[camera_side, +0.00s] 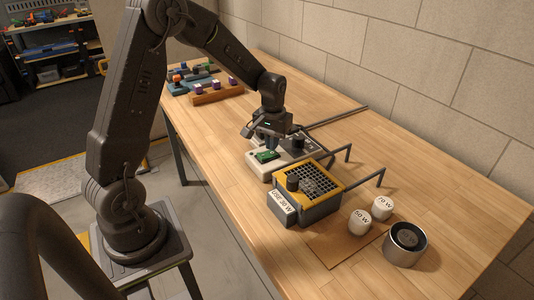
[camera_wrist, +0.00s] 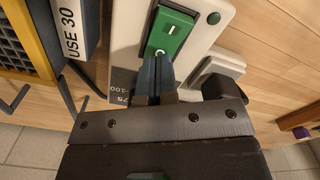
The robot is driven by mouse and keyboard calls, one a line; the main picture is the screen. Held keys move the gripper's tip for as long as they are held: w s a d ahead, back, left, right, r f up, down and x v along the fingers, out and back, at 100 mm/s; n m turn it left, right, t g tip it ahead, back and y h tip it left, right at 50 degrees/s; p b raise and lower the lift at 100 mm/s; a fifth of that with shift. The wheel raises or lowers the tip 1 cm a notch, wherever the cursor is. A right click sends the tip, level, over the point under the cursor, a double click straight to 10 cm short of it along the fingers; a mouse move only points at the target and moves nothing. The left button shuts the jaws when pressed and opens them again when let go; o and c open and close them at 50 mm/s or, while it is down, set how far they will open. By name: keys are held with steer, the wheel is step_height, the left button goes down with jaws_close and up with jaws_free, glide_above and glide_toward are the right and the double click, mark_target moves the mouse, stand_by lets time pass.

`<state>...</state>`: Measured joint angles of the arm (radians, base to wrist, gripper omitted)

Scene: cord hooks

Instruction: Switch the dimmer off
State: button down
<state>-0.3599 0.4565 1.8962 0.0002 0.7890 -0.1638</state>
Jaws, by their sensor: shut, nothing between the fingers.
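The dimmer is a pale box (camera_side: 257,169) on the wooden table with a green rocker switch (camera_side: 266,155) and a dark knob (camera_side: 298,142). In the wrist view the green rocker (camera_wrist: 169,32) bears white marks, and the pale housing (camera_wrist: 128,42) carries dial numbers at its lower end. My gripper (camera_side: 271,146) is above the dimmer, pointing down. In the wrist view my gripper (camera_wrist: 154,76) is shut and empty, with its fingertips at the lower end of the green rocker. I cannot tell whether they touch it. The fingers hide part of the housing.
A yellow-rimmed grille box (camera_side: 322,184) labelled "USE 30 W" stands beside the dimmer. White cylinders marked 50 W (camera_side: 359,223) and 70 W (camera_side: 382,208) and a metal canister (camera_side: 405,244) are nearer. Coloured blocks (camera_side: 217,92) lie at the far end.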

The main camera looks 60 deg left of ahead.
mark_target(272, 154)
steer(key=shift+r, duration=2.8)
steer(key=shift+r, duration=0.1)
steer(key=s+d+r+m+t, duration=0.3)
steer(key=s+d+r, duration=0.6)
steer(key=d+r, duration=0.1)
steer(key=s+d+r+m+t, duration=0.1)
steer(key=s+d, duration=0.1)
steer(key=s, duration=0.3)
steer(key=s+d+m+t, duration=0.1)
steer(key=s+d+m, duration=0.1)
steer(key=s, duration=0.4)
steer(key=shift+d+r+t, duration=0.3)
steer(key=shift+d+r, duration=0.05)
steer(key=shift+d, duration=0.1)
